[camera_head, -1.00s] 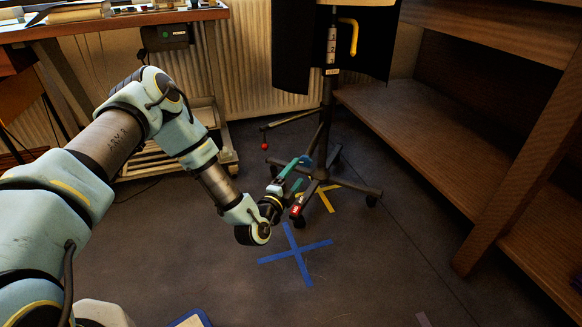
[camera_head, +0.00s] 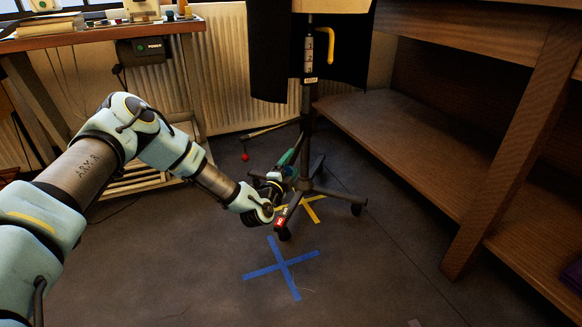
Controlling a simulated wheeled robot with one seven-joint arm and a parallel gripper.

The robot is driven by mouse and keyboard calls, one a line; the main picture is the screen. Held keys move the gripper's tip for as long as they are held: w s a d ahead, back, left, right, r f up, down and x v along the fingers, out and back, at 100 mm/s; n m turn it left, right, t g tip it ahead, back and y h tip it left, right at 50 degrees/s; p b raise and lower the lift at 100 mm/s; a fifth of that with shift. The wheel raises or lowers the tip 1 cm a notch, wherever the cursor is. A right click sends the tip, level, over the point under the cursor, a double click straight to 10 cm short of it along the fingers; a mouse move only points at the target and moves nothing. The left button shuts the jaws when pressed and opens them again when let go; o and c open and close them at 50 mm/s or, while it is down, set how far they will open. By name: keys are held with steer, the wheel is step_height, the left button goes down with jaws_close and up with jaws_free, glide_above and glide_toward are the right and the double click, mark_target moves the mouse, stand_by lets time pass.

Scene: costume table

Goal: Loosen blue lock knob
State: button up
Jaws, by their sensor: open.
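The stand's dark upright pole (camera_head: 307,118) rises from a base with several castered legs. My gripper (camera_head: 291,157) reaches low beside the left side of the pole, just above the base. Its green fingers are open and point up toward the pole. The blue lock knob is not clearly visible; my gripper seems to cover that part of the pole. I cannot tell whether the fingers touch the knob. A yellow crank handle (camera_head: 331,44) is high on the stand.
A thin lever with a red ball (camera_head: 245,156) sticks out left, behind my arm. A wooden shelf unit (camera_head: 420,150) stands close on the right. A workbench (camera_head: 100,34) is at the left. A blue tape cross (camera_head: 281,267) marks clear floor in front.

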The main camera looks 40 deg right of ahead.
steer(key=shift+c, duration=0.3)
jaws_close()
stand_by(0.3)
